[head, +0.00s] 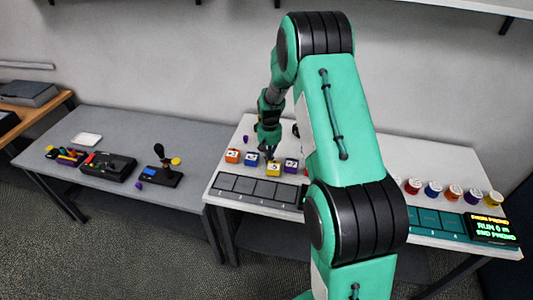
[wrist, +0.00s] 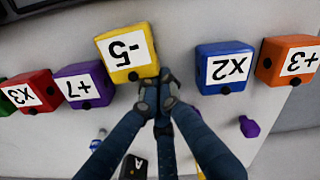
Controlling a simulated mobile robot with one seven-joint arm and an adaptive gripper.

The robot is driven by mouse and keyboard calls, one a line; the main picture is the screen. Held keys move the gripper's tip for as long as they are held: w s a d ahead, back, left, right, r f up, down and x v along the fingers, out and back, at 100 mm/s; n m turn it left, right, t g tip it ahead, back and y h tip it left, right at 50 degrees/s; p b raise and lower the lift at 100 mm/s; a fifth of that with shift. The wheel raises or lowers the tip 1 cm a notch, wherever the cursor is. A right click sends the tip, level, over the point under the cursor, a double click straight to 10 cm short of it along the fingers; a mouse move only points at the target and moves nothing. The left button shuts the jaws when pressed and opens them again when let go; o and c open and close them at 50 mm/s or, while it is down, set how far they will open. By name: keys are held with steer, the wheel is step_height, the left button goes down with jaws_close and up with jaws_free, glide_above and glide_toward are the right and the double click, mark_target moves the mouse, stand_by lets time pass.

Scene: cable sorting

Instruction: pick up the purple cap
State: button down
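A small purple cap (wrist: 249,127) lies on the white table in the wrist view, to the right of my gripper and below the blue cube. A small purple piece, seemingly this cap (head: 245,139), shows in the head view behind the orange cube. My gripper (wrist: 160,92) has its fingers drawn together, with the tips close to the yellow cube (wrist: 127,52); I see nothing held between them. Contact with that cube cannot be told. In the head view my gripper (head: 270,152) is small, above the row of cubes and right of the cap.
The cap's nearest cubes are blue (wrist: 225,67) and orange (wrist: 287,58); purple (wrist: 84,84) and red (wrist: 30,92) cubes stand left. A slotted grey tray (head: 258,188) lies at the front. Another purple piece (head: 139,185) lies on the grey table. Several colored jars (head: 433,189) stand right.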

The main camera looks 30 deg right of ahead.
mark_target(271, 162)
steer(key=shift+s+a, duration=0.2)
steer(key=shift+s, duration=1.15)
steer(key=shift+r+p, duration=0.15)
steer(key=shift+p, duration=0.15)
steer(key=shift+r+p, duration=2.7)
steer(key=shift+r, duration=2.15)
steer(key=shift+w, duration=0.15)
steer(key=w+r+m, duration=0.1)
steer(key=w+m, duration=0.9)
steer(key=m, duration=0.1)
steer(key=shift+a+r+m, duration=0.2)
steer(key=shift+a+m, duration=0.1)
